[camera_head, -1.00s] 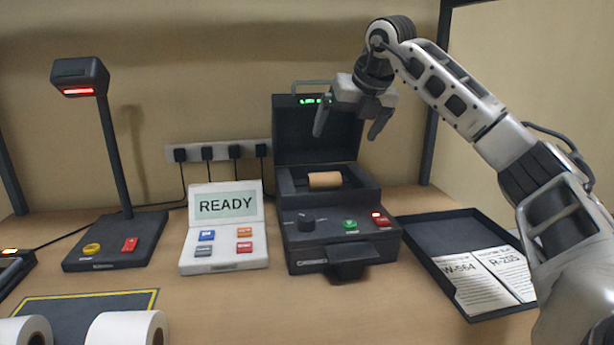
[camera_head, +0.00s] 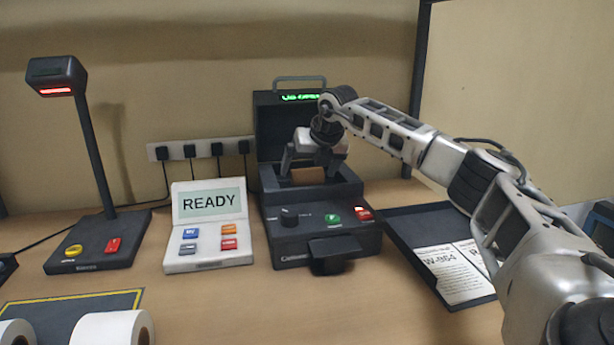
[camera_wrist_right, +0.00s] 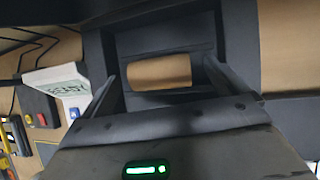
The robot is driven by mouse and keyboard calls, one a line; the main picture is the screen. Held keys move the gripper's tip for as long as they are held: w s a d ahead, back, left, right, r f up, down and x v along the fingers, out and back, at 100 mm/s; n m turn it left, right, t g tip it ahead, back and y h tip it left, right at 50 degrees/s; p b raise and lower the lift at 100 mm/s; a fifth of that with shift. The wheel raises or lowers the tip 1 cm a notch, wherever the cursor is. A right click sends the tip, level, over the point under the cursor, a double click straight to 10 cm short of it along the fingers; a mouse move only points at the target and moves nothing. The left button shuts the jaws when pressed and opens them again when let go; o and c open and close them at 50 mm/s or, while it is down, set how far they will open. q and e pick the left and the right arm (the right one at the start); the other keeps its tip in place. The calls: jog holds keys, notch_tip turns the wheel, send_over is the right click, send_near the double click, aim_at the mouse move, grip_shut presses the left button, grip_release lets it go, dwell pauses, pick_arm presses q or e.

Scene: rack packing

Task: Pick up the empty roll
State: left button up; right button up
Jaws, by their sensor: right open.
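The empty roll (camera_head: 307,175) is a short brown cardboard tube. It lies in the well of the dark label printer (camera_head: 318,222), whose lid stands open behind it. The roll also shows in the right wrist view (camera_wrist_right: 159,72). My right gripper (camera_head: 309,172) is open at the printer's well, with its fingers on either side of the roll. In the right wrist view gaps show between the roll's ends and the fingers, so it is not held. My left gripper is not in view.
A white terminal reading READY (camera_head: 210,225) stands left of the printer. A scanner on a post (camera_head: 95,240) is farther left. A dark tray (camera_head: 415,222) with printed labels lies to the right. White rolls (camera_head: 112,328) sit at the front left. The raised lid (camera_head: 275,120) stands close behind my gripper.

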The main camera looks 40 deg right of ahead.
jog(key=shift+w+f, duration=0.2)
jog(key=shift+f, duration=0.1)
jog(key=c, duration=1)
jog(key=shift+c, duration=0.2)
jog(key=shift+r, duration=0.15)
